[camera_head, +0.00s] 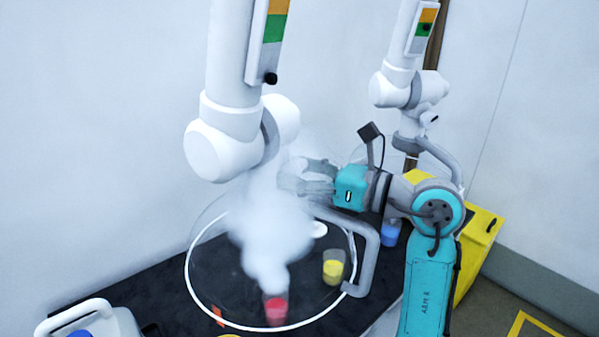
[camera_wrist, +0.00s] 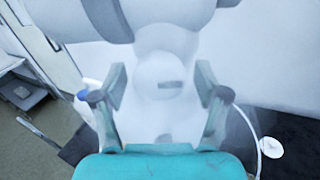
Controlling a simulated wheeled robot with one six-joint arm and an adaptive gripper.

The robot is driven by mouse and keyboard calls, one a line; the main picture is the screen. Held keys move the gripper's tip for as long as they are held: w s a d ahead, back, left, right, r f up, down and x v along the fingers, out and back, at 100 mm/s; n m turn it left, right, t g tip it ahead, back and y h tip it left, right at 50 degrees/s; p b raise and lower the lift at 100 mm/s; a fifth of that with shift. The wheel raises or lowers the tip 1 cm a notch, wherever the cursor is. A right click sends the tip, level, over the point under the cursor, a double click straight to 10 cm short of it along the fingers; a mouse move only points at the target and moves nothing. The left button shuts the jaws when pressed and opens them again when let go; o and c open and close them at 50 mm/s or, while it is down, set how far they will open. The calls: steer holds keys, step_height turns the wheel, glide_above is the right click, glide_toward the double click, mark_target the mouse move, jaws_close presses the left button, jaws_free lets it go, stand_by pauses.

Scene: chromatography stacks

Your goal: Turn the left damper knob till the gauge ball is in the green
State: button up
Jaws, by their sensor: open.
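The left duct (camera_head: 228,60) is a white jointed pipe with a gauge strip (camera_head: 268,35) of orange, green and grey. Its black gauge ball (camera_head: 271,78) sits at the bottom, below the green, by the grey part. My gripper (camera_head: 303,176) is open beside the duct's lower joint, partly veiled by vapour. In the wrist view, a pale round knob (camera_wrist: 160,74) with a dark slot appears between the open fingers, apart from both. The knob is hidden in the head view by vapour and fingers. The gauge itself is not seen in the wrist view.
Vapour rises from a red beaker (camera_head: 276,311) under a clear hood with a white rim (camera_head: 188,279). A yellow beaker (camera_head: 333,267) and blue beaker (camera_head: 390,233) stand on the dark bench. A second duct (camera_head: 393,88) at right has its ball in green. A grey curved handle (camera_head: 371,265) lies below my gripper.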

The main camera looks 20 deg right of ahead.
steer(key=c, duration=1.2)
steer(key=shift+o, duration=0.2)
steer(key=shift+n, duration=2.4)
steer(key=o, duration=1.2)
steer(key=shift+c, duration=0.2)
steer(key=shift+d, duration=0.1)
steer(key=v, duration=1.2)
steer(key=shift+r, duration=0.3)
